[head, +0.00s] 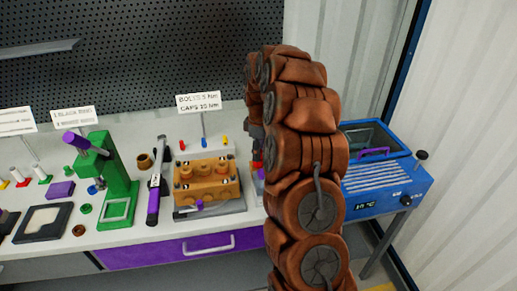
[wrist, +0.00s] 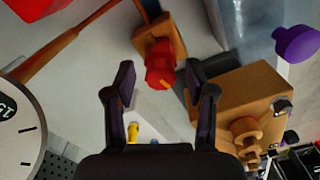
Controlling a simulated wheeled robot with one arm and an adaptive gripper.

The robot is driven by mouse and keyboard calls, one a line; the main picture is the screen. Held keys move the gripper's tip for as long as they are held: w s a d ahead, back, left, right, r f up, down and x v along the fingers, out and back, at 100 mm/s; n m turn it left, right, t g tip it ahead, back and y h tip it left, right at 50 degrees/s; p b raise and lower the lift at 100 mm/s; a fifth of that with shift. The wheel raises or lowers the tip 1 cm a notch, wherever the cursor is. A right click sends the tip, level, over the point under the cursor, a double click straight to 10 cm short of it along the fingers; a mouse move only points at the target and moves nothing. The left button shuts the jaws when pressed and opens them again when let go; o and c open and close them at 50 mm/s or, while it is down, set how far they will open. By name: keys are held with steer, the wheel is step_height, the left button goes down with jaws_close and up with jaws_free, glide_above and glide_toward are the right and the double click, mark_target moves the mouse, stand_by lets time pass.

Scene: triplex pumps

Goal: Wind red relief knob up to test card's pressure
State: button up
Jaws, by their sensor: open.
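In the wrist view, the red knob (wrist: 158,68) sits on a small brown block (wrist: 175,35) and has a yellow-orange mark on it. My gripper (wrist: 161,82) is open, with its dark fingertips to the left and right of the knob's near end. I cannot tell whether either finger touches it. A white round dial (wrist: 25,135) with black ticks is cut off at the left edge. Its needle is not clear. In the head view, my brown arm hides my gripper and most of the knob's surroundings. No test card with a pressure is readable.
A tan pump block (head: 207,178) stands on a grey plate left of my arm; it also shows right of my gripper (wrist: 240,100). A green press (head: 112,170) is farther left, and a blue bath (head: 385,180) is at right.

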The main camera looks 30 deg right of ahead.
jaws_close()
stand_by(0.5)
steer(key=shift+f+b, duration=0.15)
steer(key=shift+b, duration=0.3)
